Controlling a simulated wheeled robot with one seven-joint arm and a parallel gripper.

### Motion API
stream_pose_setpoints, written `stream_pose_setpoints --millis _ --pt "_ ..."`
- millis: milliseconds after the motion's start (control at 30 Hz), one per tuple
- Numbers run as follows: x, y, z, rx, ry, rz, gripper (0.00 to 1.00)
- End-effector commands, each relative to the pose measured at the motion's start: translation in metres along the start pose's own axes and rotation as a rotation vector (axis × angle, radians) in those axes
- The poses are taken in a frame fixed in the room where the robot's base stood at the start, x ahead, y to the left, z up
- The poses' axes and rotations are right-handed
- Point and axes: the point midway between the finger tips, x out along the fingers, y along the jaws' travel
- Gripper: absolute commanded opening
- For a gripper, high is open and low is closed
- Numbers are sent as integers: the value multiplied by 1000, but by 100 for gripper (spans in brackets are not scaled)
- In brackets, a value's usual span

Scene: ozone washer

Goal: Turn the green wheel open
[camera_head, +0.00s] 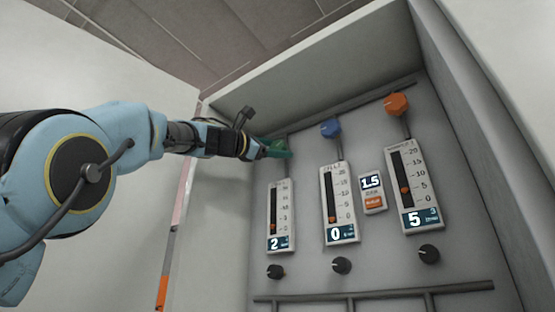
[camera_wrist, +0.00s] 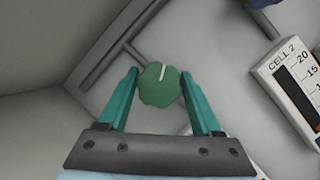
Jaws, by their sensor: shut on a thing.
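The green wheel (camera_wrist: 159,88) shows in the wrist view as a round knob with a white mark pointing nearly straight up. My gripper (camera_wrist: 160,80) has its two teal fingers on either side of the wheel, shut on it. In the head view my gripper (camera_head: 278,150) is at the upper left of the panel, above the leftmost gauge. The wheel cannot be made out clearly there, as the teal fingers cover it. The leftmost gauge (camera_head: 279,213) under it reads 2.
A blue wheel (camera_head: 330,128) and an orange wheel (camera_head: 397,104) are to the right, above gauges reading 0 (camera_head: 339,202) and 5 (camera_head: 412,185). A small 1.5 display (camera_head: 371,194) is between those gauges. Black knobs (camera_head: 342,265) and a pipe rail (camera_head: 375,295) are below. Cabinet walls enclose the panel.

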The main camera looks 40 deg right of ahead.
Motion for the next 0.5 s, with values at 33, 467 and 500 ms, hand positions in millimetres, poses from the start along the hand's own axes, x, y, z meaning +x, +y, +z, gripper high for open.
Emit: stream_pose_setpoints --millis 33,467,500 --pt "0 4 -1 41 -1 -13 10" --pt "1 3 0 352 -36 -137 10" --pt "0 2 0 372 -38 -145 10"
